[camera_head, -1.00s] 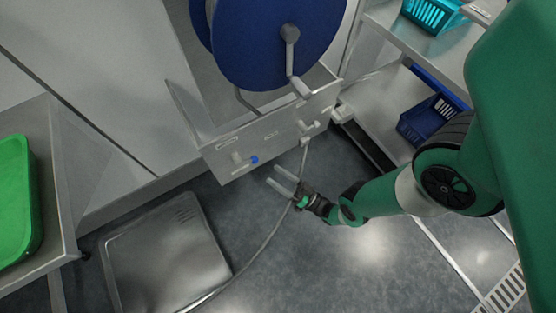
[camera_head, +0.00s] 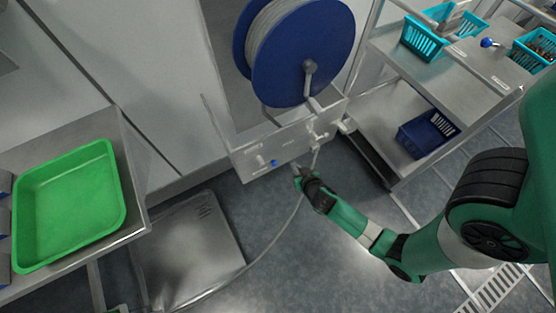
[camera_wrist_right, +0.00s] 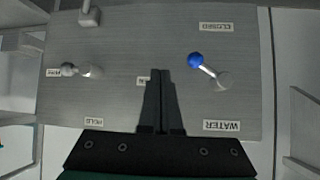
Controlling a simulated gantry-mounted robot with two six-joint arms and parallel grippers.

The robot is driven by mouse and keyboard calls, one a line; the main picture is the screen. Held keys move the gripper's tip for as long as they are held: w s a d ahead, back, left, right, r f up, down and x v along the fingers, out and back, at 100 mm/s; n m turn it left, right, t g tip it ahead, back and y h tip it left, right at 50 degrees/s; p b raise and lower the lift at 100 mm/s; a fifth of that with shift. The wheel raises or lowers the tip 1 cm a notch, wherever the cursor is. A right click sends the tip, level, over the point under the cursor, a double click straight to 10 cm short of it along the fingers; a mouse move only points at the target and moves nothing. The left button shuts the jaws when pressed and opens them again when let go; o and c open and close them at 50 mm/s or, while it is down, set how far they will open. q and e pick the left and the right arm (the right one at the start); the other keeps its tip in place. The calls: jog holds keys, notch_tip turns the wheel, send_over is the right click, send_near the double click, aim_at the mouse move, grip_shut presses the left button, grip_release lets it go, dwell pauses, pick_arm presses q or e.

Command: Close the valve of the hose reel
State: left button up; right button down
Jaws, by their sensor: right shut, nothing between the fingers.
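The hose reel (camera_head: 303,55) has blue discs and stands above a grey valve panel (camera_head: 290,150). The valve lever with a blue knob (camera_head: 274,163) is on the panel's left part. In the right wrist view the blue knob (camera_wrist_right: 195,60) lies up and left of its pivot (camera_wrist_right: 222,80), between labels reading CLOSED (camera_wrist_right: 219,27) and WATER (camera_wrist_right: 221,126). My right gripper (camera_head: 297,169) is shut and empty in front of the panel's lower edge. Its fingers (camera_wrist_right: 161,75) show together left of the lever, apart from it. My left gripper is out of view.
A second small lever (camera_wrist_right: 68,69) is on the panel's other side. A hose (camera_head: 285,225) runs down to the floor behind my right gripper. A green tray (camera_head: 118,205) is on a table at left. A shelf with baskets (camera_head: 428,132) stands at right.

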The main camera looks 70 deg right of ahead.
pick_arm(q)
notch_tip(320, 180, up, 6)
jog(key=p, duration=0.3)
pick_arm(e)
jog(key=a+r+n+t, duration=0.1)
jog(key=a+r, duration=0.4)
jog(key=r, duration=0.3)
pick_arm(q)
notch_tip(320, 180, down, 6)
jog(key=b, duration=0.6)
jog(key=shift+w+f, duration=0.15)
pick_arm(e)
jog(key=w+d+f+y, duration=0.1)
jog(key=w+d+f, duration=0.4)
jog(key=w+f, duration=0.2)
notch_tip(320, 180, down, 3)
jog(key=shift+w+r+n, duration=0.2)
jog(key=shift+n, duration=0.2)
jog(key=shift+a+t, duration=0.15)
jog(key=shift+t, duration=0.15)
